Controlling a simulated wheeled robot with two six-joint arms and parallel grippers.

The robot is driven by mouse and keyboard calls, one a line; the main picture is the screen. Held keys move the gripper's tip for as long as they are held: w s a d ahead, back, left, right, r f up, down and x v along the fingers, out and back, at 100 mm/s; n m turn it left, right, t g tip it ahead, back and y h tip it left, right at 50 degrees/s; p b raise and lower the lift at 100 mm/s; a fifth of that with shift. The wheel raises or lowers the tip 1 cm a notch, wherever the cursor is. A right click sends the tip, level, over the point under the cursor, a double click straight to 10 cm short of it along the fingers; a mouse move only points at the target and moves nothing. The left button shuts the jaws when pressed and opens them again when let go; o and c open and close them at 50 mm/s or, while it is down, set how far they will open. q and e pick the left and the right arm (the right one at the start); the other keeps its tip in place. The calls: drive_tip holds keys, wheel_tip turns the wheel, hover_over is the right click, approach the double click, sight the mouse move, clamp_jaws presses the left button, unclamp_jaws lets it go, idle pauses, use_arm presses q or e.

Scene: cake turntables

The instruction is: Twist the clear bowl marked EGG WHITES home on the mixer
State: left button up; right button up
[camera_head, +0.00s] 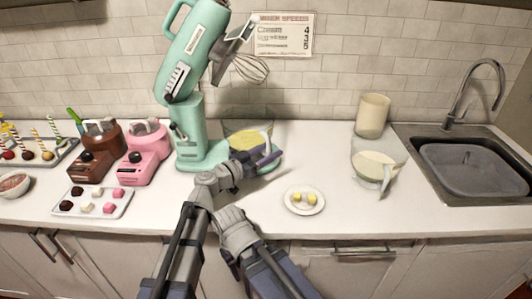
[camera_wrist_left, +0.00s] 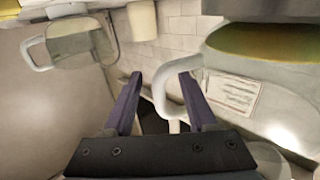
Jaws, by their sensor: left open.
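The teal mixer (camera_head: 190,115) stands at the back left with its head tilted up and a wire whisk (camera_head: 250,68) hanging from it. A clear bowl with yellow contents (camera_head: 243,139) sits at its base, partly hidden by my left gripper (camera_head: 268,158). In the left wrist view its handle (camera_wrist_left: 168,92) stands between the open fingers of my left gripper (camera_wrist_left: 163,90); contact cannot be told. A second clear bowl (camera_head: 378,169) with pale contents and a handle stands to the right. I cannot read EGG WHITES on either bowl.
A cream canister (camera_head: 372,115) stands behind the second bowl, with a sink (camera_head: 465,170) at the far right. A small plate (camera_head: 305,209) with yellow pieces lies in front. Pink (camera_head: 143,152) and brown (camera_head: 97,150) small mixers and a treat tray (camera_head: 92,212) are on the left.

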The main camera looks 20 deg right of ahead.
use_arm(q)
drive_tip(key=shift+c, duration=0.3)
clamp_jaws()
idle(0.8)
drive_tip(key=shift+s+a+m+g+h, duration=0.2)
drive_tip(key=shift+a+m+g+h, duration=0.3)
drive_tip(key=shift+a+m+g, duration=0.4)
drive_tip(key=shift+d, duration=0.1)
drive_tip(key=shift+a+m+g+h, duration=0.3)
drive_tip(key=shift+a+m+g, duration=0.2)
drive_tip(key=shift+a+g, duration=0.45)
drive_tip(key=shift+d, duration=0.2)
drive_tip(key=shift+a+g, duration=0.1)
drive_tip(key=shift+g, duration=0.25)
